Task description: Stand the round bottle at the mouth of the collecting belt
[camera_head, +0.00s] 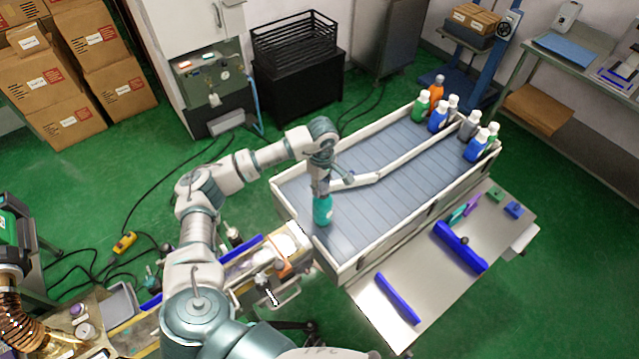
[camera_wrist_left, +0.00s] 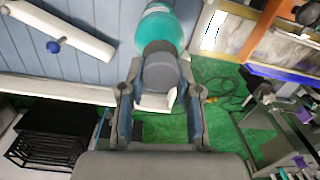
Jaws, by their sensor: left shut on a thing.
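The round bottle is teal with a dark grey cap; its body (camera_head: 323,211) shows in the head view at the near left end of the collecting belt (camera_head: 395,200). My left gripper (camera_head: 320,187) is above it, shut on its cap end. In the left wrist view the fingers (camera_wrist_left: 160,88) are on either side of the grey cap, with the teal body (camera_wrist_left: 160,28) beyond. The bottle looks upright and over the belt surface; whether its base touches is unclear. My right gripper is not in view.
White side walls frame the belt, and an angled white guide rail (camera_head: 405,157) runs along it. Several bottles, including an orange one (camera_head: 436,87), stand at the far end. A side table (camera_head: 445,290) holds blue parts. The belt's middle is clear.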

